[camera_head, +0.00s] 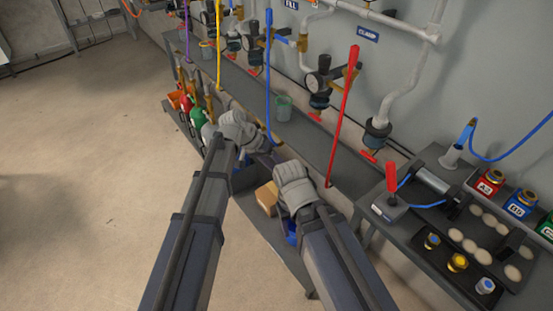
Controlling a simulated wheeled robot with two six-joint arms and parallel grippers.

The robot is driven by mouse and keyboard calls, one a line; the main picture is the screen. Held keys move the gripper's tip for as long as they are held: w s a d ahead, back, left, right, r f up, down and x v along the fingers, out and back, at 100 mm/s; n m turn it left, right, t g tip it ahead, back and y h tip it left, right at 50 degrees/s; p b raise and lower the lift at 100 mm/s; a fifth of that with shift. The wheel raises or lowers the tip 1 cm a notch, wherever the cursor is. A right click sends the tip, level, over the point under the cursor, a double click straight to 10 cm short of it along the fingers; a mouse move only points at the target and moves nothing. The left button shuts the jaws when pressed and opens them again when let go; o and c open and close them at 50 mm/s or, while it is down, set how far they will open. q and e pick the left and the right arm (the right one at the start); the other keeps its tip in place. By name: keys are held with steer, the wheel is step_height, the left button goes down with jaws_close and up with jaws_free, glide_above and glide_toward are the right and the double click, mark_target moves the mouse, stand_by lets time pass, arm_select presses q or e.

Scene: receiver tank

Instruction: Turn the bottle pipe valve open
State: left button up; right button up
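Several pipe valves with red handles hang below the wall pipes, among them one at the right (368,156), one in the middle (315,117) and one farther left (255,72). I cannot tell which is the bottle pipe valve. A green gas bottle (198,118) and a red one (186,103) stand at the bench's far left end, with brass fittings above. My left gripper (254,150) is over the front edge of the bench, right of the bottles. My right gripper (272,163) is close beside it. Their fingers are mostly hidden behind the wrists; neither opening shows.
A long grey bench (320,150) runs along the wall, with a green cup (284,108) on it. A cardboard box (267,197) is below. A table (425,225) with small colored containers stands right. The floor at left is clear.

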arm_select(q)
steer(key=shift+y, duration=0.5)
steer(key=shift+s+a+r+p, duration=0.1)
steer(key=shift+s+r+p, duration=0.5)
steer(key=shift+s, duration=0.2)
steer(key=shift+s+a+r+p, duration=0.1)
steer(key=shift+s+r+p, duration=0.5)
steer(key=shift+s, duration=0.2)
arm_select(e)
steer(key=shift+r, duration=1.75)
arm_select(q)
steer(key=shift+c, duration=0.2)
